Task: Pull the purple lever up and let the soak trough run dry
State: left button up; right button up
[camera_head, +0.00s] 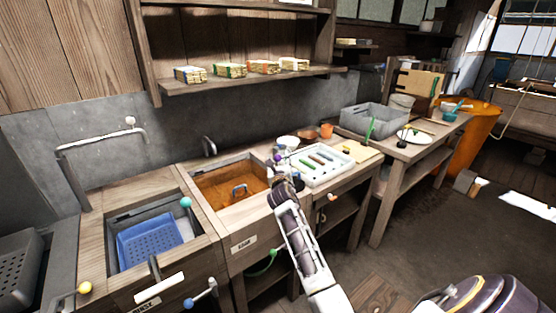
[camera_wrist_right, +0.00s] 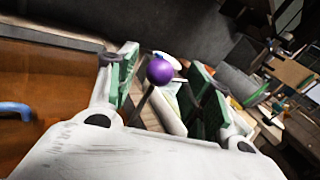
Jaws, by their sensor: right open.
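The purple lever knob (camera_head: 280,158) stands at the right end of the soak trough (camera_head: 198,190), just beyond my right gripper (camera_head: 279,170) in the head view. In the right wrist view the round purple knob (camera_wrist_right: 159,72) and its thin dark rod show between the open green-padded fingers of my right gripper (camera_wrist_right: 163,62). I cannot tell whether either finger touches it. The trough holds orange-brown liquid (camera_wrist_right: 45,85), and a blue-grey curved handle (camera_wrist_right: 15,110) shows in it. My left gripper is not in view.
A sink with a blue basket (camera_head: 155,243) lies left of the trough, with teal, yellow and blue knobs around it. A white tray (camera_head: 325,180) sits close right of my gripper. A shelf (camera_head: 245,80) with several small blocks hangs above.

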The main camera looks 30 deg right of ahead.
jog(key=shift+w+d, duration=0.2)
jog(key=shift+w, duration=0.2)
jog(key=shift+x, duration=1)
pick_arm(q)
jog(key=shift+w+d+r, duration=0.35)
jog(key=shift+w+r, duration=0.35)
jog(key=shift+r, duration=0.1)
pick_arm(e)
jog(key=shift+c, duration=0.3)
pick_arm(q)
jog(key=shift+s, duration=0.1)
pick_arm(e)
grip_shut()
